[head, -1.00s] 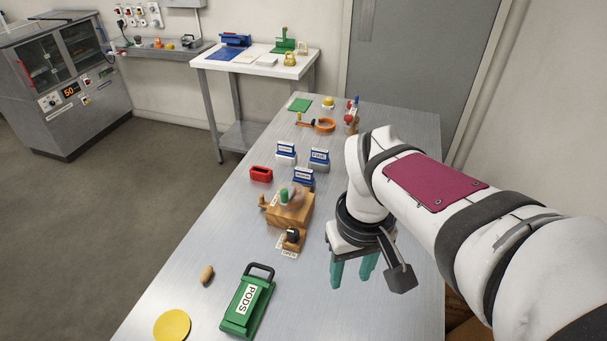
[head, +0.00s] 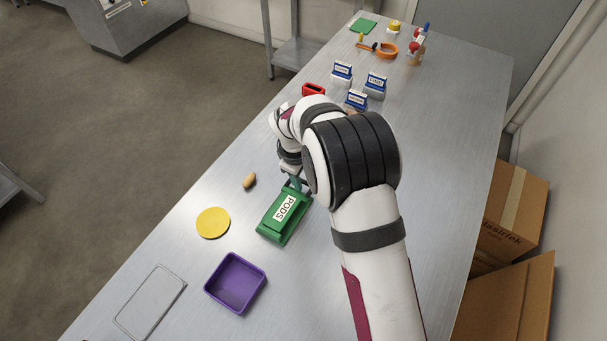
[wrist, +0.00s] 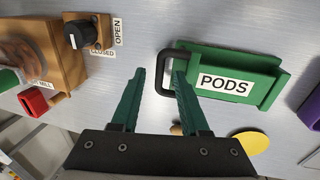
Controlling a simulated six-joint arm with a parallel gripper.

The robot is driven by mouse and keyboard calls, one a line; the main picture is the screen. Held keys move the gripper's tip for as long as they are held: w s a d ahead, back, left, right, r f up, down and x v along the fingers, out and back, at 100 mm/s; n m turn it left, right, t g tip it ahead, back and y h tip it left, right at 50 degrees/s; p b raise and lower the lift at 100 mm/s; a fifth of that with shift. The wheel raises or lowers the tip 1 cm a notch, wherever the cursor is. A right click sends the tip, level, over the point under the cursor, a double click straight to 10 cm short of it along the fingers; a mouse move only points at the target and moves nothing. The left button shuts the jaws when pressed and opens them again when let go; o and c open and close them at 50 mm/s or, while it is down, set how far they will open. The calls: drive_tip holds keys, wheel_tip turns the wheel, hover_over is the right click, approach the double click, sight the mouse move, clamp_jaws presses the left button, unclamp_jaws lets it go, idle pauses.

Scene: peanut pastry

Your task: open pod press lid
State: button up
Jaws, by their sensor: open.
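The green press labelled PODS (head: 284,215) lies on the steel table, its lid appearing down. In the wrist view the press (wrist: 235,85) is right of centre, with its black loop handle (wrist: 178,50) towards my gripper. My gripper (wrist: 159,74) is open, with teal fingers. The handle's near bar shows between the two fingertips, and the right fingertip overlaps the loop's opening. I cannot tell whether either finger touches it. In the head view my arm hides most of the gripper, and the handle is largely covered.
A wooden mill with a black OPEN/CLOSED knob (wrist: 80,34) stands beside the gripper. Blue-topped containers (head: 375,87) are farther back.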

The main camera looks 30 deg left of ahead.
drive_tip(key=shift+w+f, duration=0.1)
drive_tip(key=shift+f, duration=0.3)
clamp_jaws()
idle(1.2)
